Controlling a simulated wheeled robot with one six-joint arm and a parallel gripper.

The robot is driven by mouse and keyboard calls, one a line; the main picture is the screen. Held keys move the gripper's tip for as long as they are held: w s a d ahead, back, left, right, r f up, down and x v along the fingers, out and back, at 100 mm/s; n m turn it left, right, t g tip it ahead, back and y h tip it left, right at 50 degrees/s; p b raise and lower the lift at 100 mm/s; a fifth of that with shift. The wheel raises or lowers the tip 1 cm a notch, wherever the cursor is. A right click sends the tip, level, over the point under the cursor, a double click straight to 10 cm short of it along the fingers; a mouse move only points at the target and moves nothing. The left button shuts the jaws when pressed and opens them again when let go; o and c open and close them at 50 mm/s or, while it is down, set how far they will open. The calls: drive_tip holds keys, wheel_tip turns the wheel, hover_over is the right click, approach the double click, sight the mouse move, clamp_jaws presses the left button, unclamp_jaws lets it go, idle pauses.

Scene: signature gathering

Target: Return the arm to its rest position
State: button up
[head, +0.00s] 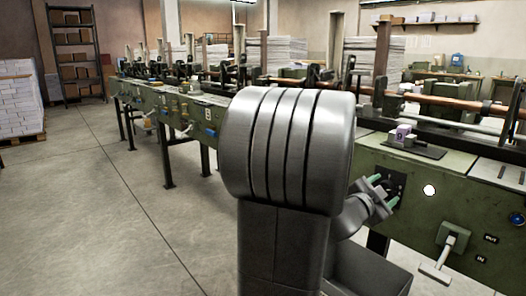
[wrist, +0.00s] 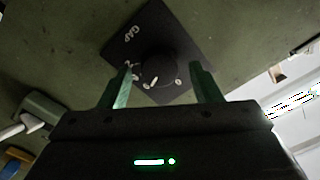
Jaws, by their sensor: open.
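My gripper (head: 378,189) is in front of the green machine's front panel (head: 375,160) in the head view. In the wrist view its two green-tipped fingers (wrist: 162,88) stand apart with nothing held between them. A round black knob (wrist: 157,68) on a dark plate marked "GAP" (wrist: 125,40) lies just beyond the fingertips, centred between them. I cannot tell whether a finger touches the knob. My arm hides part of the machine in the head view.
A lever with a pale handle (head: 437,270) sticks out of the panel right of my gripper. A white round button (head: 429,190) is nearby. Open floor (head: 100,210) lies to the left.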

drive_tip(key=n+p, duration=0.2)
drive_tip(key=n, duration=0.1)
drive_tip(key=n+p, duration=0.2)
drive_tip(key=n, duration=0.2)
drive_tip(key=shift+w+a+r, duration=0.1)
drive_tip(key=shift+a+r, duration=0.05)
drive_tip(key=shift+r, duration=0.05)
drive_tip(key=shift+p+v, duration=0.3)
drive_tip(key=shift+v, duration=1.85)
drive_tip(key=shift+f, duration=0.1)
